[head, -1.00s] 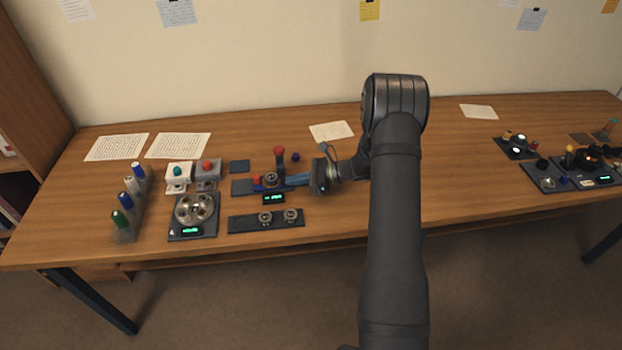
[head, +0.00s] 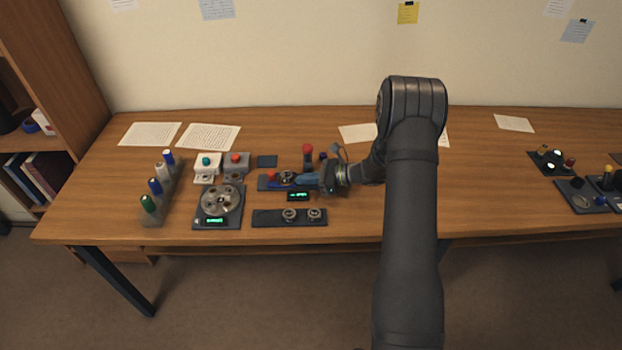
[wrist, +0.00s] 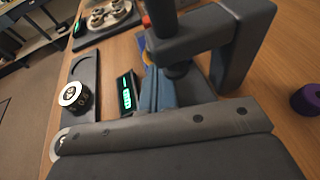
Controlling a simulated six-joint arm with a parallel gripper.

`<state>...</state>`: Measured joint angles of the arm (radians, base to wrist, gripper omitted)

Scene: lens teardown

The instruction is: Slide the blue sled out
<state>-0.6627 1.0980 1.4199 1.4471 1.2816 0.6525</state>
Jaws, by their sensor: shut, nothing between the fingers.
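The blue sled (head: 279,184) shows as a small blue strip on a dark base (head: 263,183) in the head view, beside a red knob (head: 271,175) and a metal ring part (head: 287,177). My gripper (head: 299,180) is shut and empty, low over the right end of that base, pointing left. In the wrist view my blue-grey fingers (wrist: 152,88) reach under a dark arched bracket (wrist: 205,30). The bracket and fingers hide most of the sled there, and I cannot tell whether they touch it.
A green-lit display (head: 299,196) sits just in front of the fingers. A dark tray with two rings (head: 263,218) lies nearer the edge. A red-topped lever (head: 308,150) stands behind. A rotary wheel unit (head: 220,203) is at left.

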